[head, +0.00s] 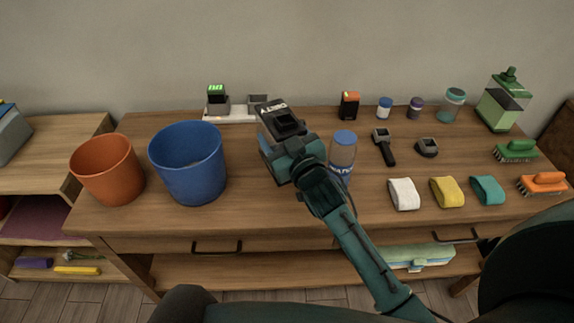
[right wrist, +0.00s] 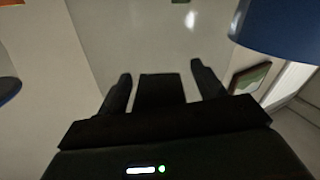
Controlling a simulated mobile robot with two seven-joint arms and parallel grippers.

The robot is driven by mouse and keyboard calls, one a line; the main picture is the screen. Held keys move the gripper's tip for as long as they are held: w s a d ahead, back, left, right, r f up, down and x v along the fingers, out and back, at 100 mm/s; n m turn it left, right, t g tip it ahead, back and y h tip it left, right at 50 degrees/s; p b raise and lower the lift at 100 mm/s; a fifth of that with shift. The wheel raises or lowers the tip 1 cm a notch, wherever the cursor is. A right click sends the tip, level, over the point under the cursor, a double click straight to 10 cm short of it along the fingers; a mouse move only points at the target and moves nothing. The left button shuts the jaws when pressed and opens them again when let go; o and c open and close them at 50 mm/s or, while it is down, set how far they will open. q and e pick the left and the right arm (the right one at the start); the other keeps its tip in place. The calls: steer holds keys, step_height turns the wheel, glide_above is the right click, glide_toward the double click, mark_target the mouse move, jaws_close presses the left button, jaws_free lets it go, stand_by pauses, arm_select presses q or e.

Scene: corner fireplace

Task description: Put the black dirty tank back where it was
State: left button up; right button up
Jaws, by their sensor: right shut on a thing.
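My right gripper (head: 286,128) is above the middle of the wooden table, its arm coming in from the lower right. In the right wrist view its two dark fingers (right wrist: 159,80) stand on either side of a dark block (right wrist: 160,92), which I take to be the black dirty tank. It is shut on that block. In the head view a dark-topped boxy shape with grey sides (head: 267,143) shows at the gripper; the hand hides part of it, and I cannot tell its full outline. My left gripper is not in view.
A blue bucket (head: 188,165) and an orange bucket (head: 106,172) stand left. A blue-capped bottle (head: 342,158) stands just right of the gripper. A white charger base (head: 236,114) is behind. Jars, a green dispenser (head: 503,102), brushes and rolled cloths (head: 447,192) fill the right.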

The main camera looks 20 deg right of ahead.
step_height(320, 180, down, 5)
steer(key=shift+f+b, duration=0.2)
steer(key=shift+b, duration=0.2)
steer(key=shift+f, duration=0.25)
steer(key=shift+f, duration=0.15)
steer(key=o, duration=1.6)
